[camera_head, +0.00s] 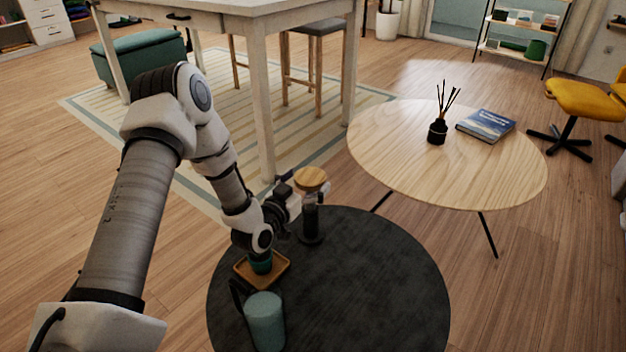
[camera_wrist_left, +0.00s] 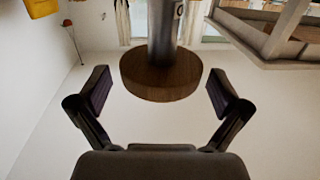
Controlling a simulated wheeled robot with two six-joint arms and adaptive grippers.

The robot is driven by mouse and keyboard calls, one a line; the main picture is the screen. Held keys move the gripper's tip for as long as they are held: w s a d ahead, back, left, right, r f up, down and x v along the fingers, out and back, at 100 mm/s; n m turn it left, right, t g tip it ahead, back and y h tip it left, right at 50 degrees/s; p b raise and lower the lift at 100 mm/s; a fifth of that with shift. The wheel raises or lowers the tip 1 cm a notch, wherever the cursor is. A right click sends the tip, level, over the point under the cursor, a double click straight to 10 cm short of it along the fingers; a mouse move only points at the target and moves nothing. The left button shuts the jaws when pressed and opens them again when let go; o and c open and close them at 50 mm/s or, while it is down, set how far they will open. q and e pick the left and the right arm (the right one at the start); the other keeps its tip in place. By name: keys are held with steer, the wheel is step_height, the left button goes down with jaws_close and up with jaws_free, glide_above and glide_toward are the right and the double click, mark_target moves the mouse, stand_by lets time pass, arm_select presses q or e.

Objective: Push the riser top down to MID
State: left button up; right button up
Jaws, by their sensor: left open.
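The riser stands upright on the dark round table (camera_head: 400,290), toward its back edge. Its round wooden top (camera_head: 311,178) sits on a dark column (camera_head: 311,217) with a round base. My left gripper (camera_head: 304,188) is at the height of the top, reaching in from the left. In the left wrist view the wooden top (camera_wrist_left: 160,82) lies between the two spread fingers, with a visible gap on each side. A grey column (camera_wrist_left: 164,30) joins it, with a small partly cut-off mark. I cannot read any MID mark. My right gripper is not in view.
A wooden tray (camera_head: 245,272) with a green item (camera_head: 261,264) lies below my left forearm. The dark table's right side is clear. A light wooden table (camera_head: 400,170) behind holds a reed diffuser (camera_head: 437,130) and a blue book (camera_head: 486,125).

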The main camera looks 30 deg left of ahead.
arm_select(q)
steer(key=shift+w+a, duration=0.1)
steer(key=shift+w, duration=0.7)
steer(key=c, duration=1.6)
step_height(320, 180, down, 4)
steer(key=b, duration=0.2)
steer(key=shift+f+b, duration=0.15)
steer(key=shift+b, duration=0.15)
steer(key=shift+r, duration=0.2)
steer(key=o, duration=1.6)
